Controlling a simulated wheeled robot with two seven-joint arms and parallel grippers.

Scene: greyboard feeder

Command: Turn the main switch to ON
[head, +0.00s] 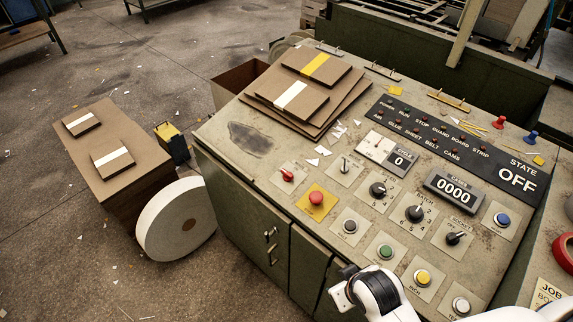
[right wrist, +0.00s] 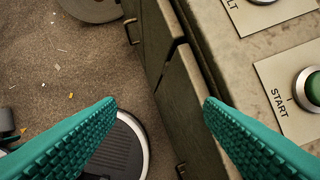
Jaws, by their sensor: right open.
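A small red rotary knob (head: 287,175) sits on a pale plate at the left front of the control panel and looks like the main switch; its label is too small to read. The state display (head: 516,180) reads OFF. My right arm comes in at the bottom of the head view, its white wrist near the panel's front edge; its fingers do not show there. In the right wrist view my right gripper (right wrist: 160,105) has its two teal fingers wide apart with nothing between them, over the cabinet front and floor. My left gripper is in neither view.
A red mushroom button (head: 316,198) on a yellow plate is close to the red knob. The green START button (head: 385,252) and several other knobs crowd the panel. Stacked boards (head: 310,88) lie behind. A white roll (head: 177,220) stands on the floor at left.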

